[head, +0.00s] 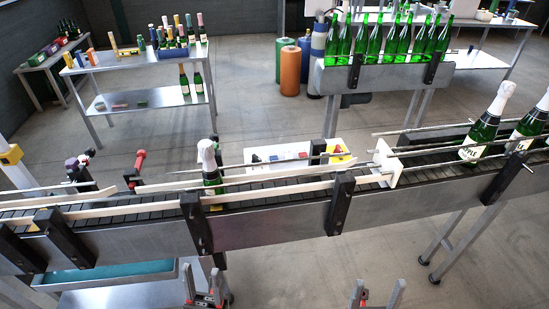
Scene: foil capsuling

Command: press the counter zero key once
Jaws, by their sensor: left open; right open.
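A white panel (282,149) stands behind the conveyor, just right of the picture's middle. It carries small dark, blue, red and yellow parts; which of them is the counter zero key is too small to tell, and rails hide part of the panel. My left gripper (203,286) is open and empty at the bottom edge, in front of the conveyor. My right gripper (377,294) is open and empty at the bottom edge, further right. Both are well apart from the panel, with the conveyor between.
The conveyor (268,228) with guide rails crosses the whole view. A foil-topped bottle (210,172) stands on it, and others (482,128) stand at the right. Green bottles (388,40) line a raised conveyor behind. A shelf table (140,58) stands back left.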

